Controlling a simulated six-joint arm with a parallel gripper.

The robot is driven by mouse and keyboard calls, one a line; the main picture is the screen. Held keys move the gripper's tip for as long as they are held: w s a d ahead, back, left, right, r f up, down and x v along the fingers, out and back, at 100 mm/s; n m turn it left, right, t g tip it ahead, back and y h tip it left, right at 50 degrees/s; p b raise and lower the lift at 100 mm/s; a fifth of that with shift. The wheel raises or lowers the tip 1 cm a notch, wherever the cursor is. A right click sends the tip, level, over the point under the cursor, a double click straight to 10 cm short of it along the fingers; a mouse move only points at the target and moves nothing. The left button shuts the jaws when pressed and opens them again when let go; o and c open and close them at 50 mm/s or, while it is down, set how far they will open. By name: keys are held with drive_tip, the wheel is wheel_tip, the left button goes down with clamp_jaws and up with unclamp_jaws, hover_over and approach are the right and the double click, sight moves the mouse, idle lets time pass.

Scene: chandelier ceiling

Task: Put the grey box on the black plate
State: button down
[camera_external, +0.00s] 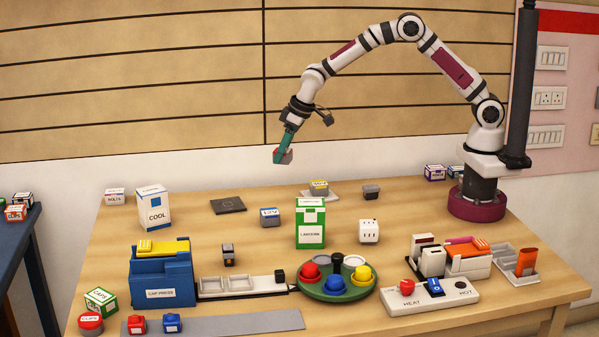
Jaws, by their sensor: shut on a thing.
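My gripper (284,152) has teal fingers and points down, high above the back part of the table. It is shut on a small grey box (286,158) that also shows some red; the fingers hide part of it. The held box is tilted and clear of the table. The black plate (228,205) is a thin dark square lying flat on the table, below and to the left of my gripper. Nothing stands on it.
A white COOL carton (153,207) stands left of the plate. A small blue-and-grey box (270,217) sits to its right, and a green-and-white carton (310,224) stands further right. A blue CAP PRESS (162,275) and a green round tray (335,291) fill the front.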

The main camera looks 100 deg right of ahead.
drive_tip(key=w+d+n+y, duration=0.2)
drive_tip(key=w+d+n, duration=0.1)
drive_tip(key=w+n, duration=0.15)
hover_over(234, 208)
drive_tip(key=s, duration=0.2)
drive_tip(key=f, duration=0.6)
drive_tip(key=shift+w, duration=0.2)
drive_tip(key=shift+a+f, duration=0.1)
drive_tip(key=shift+f, duration=1.85)
drive_tip(key=shift+c, duration=1)
unclamp_jaws()
drive_tip(key=shift+f, duration=0.15)
